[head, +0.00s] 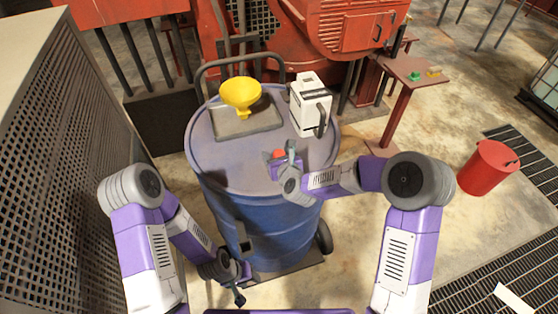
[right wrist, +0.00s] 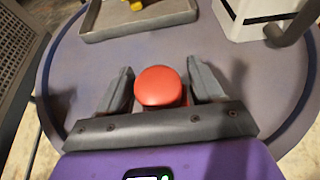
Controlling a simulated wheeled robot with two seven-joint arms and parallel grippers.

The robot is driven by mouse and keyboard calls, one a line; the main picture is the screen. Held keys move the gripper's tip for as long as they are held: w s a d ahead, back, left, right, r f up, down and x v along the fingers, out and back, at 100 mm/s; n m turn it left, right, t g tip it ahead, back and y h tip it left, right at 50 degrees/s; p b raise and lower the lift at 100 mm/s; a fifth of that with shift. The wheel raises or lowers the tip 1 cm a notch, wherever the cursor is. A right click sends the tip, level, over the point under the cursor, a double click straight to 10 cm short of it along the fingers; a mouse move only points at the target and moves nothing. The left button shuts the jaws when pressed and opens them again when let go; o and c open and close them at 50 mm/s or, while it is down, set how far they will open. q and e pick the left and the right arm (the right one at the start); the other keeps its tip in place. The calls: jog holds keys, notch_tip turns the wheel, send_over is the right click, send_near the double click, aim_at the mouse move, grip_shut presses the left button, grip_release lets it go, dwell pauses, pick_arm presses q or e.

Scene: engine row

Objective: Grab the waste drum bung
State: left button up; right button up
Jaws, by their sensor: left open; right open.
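The red round bung (right wrist: 159,86) stands on the purple-grey top of the blue waste drum (head: 262,222). In the head view the bung (head: 278,154) shows only in part, next to my right gripper (head: 290,152). In the right wrist view the fingers of my right gripper (right wrist: 162,88) stand apart on either side of the bung, with a visible gap to each finger. My left gripper (head: 239,297) is open and empty, low in front of the drum near its base.
On the drum top are a grey tray (head: 246,122) with a yellow funnel (head: 240,95) and a white jug (head: 310,106). A perforated cabinet (head: 60,160) stands at the left, and a red can (head: 488,167) on the floor at the right. Red machinery stands behind.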

jog(key=shift+w, duration=0.1)
jog(key=shift+c, duration=0.7)
jog(key=c, duration=0.9)
